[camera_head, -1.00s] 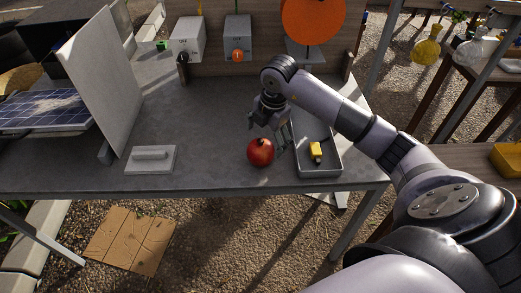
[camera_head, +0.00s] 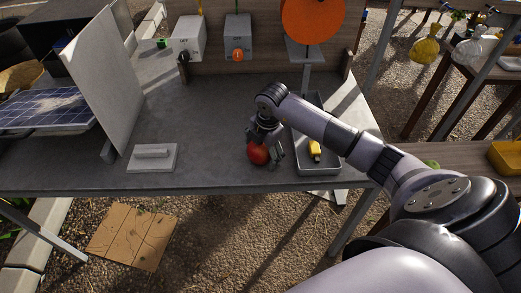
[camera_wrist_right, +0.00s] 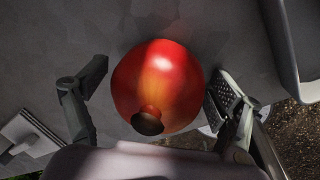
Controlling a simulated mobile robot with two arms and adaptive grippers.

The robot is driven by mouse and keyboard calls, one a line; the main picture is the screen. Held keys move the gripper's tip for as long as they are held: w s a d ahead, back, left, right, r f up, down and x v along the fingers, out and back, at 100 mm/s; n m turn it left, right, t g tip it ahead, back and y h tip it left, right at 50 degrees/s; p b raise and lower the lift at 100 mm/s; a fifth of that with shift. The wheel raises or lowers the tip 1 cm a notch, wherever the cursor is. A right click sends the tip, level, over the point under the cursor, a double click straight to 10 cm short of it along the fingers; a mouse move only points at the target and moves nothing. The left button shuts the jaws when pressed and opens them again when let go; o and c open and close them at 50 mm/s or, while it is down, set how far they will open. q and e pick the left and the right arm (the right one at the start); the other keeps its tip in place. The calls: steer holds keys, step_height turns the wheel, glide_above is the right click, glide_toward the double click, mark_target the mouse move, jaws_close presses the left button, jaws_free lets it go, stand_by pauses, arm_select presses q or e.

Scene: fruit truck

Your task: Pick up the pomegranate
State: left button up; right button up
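The red pomegranate (camera_head: 258,154) rests on the grey table near its front edge, left of the metal tray. In the right wrist view the pomegranate (camera_wrist_right: 158,88) fills the middle, its dark crown toward the bottom. My right gripper (camera_head: 263,150) is over it from above. In the right wrist view the fingers of my right gripper (camera_wrist_right: 155,100) stand spread on either side of the fruit, with a visible gap on the left and a narrow one on the right. My left gripper is not in view.
A metal tray (camera_head: 328,172) with a yellow item (camera_head: 314,150) stands just right of the pomegranate. A light block (camera_head: 152,158) lies to the left. A white panel (camera_head: 103,80) stands farther left. The table between block and fruit is clear.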

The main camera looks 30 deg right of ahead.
steer(key=c, duration=1.2)
steer(key=shift+o, duration=0.2)
steer(key=shift+r, duration=0.1)
